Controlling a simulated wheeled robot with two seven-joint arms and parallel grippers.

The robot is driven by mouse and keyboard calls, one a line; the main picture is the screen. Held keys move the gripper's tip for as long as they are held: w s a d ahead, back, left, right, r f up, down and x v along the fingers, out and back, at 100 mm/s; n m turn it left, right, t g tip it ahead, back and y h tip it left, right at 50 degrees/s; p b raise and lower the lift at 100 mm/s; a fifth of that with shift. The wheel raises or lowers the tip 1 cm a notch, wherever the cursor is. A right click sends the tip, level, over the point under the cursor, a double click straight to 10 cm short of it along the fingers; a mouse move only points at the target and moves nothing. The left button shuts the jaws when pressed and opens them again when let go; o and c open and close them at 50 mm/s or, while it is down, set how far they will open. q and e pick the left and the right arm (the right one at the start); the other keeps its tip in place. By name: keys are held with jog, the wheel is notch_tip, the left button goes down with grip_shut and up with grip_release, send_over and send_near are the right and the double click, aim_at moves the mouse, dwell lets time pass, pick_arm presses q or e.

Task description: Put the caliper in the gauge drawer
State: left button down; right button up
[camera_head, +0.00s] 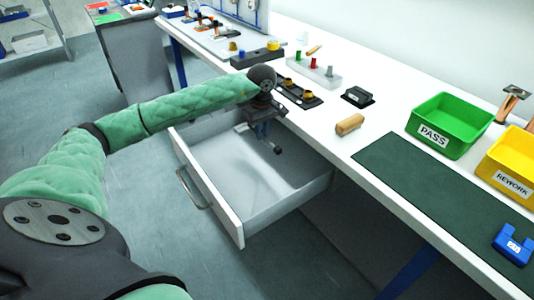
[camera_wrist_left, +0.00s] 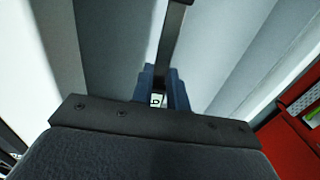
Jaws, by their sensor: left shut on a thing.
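The gauge drawer (camera_head: 196,191) stands pulled open under the bench, a light grey box whose floor looks empty. My left gripper (camera_head: 263,133) hangs over the far part of the open drawer, pointing down. It is shut on the caliper (camera_head: 277,150), a dark slim tool that shows partly below the fingers. In the left wrist view the caliper's grey bar (camera_wrist_left: 172,45) runs up from between the blue fingers (camera_wrist_left: 161,88), with a small pale display at the grip. I cannot tell whether the caliper touches the drawer floor. My right gripper is not in view.
A white bench top (camera_head: 375,128) runs behind the drawer. It carries a wooden block (camera_head: 350,124), a black block (camera_head: 357,96), a green PASS bin (camera_head: 440,143), a yellow REWORK bin (camera_head: 508,175), a dark green mat (camera_head: 425,190) and a blue device (camera_head: 513,245).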

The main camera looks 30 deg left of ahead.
pick_arm(q)
jog(key=p, duration=0.2)
send_near(262, 160)
jog(key=s+f, duration=0.1)
jog(key=s+d+f, duration=0.1)
jog(key=f, duration=0.1)
jog(key=s+d+f, duration=0.1)
jog(key=f, duration=0.1)
jog(key=shift+d+f, duration=0.2)
jog(key=shift+w+a+r+p, duration=0.15)
jog(key=shift+w+a+p, duration=0.25)
jog(key=shift+w, duration=0.15)
jog(key=shift+w+a+f+p, duration=0.15)
jog(key=shift+w+a+p, duration=0.25)
jog(key=shift+w+a, duration=0.1)
jog(key=shift+w+a+f+p, duration=0.15)
jog(key=shift+w+a+p, duration=0.2)
jog(key=shift+w, duration=0.15)
jog(key=shift+f, duration=0.4)
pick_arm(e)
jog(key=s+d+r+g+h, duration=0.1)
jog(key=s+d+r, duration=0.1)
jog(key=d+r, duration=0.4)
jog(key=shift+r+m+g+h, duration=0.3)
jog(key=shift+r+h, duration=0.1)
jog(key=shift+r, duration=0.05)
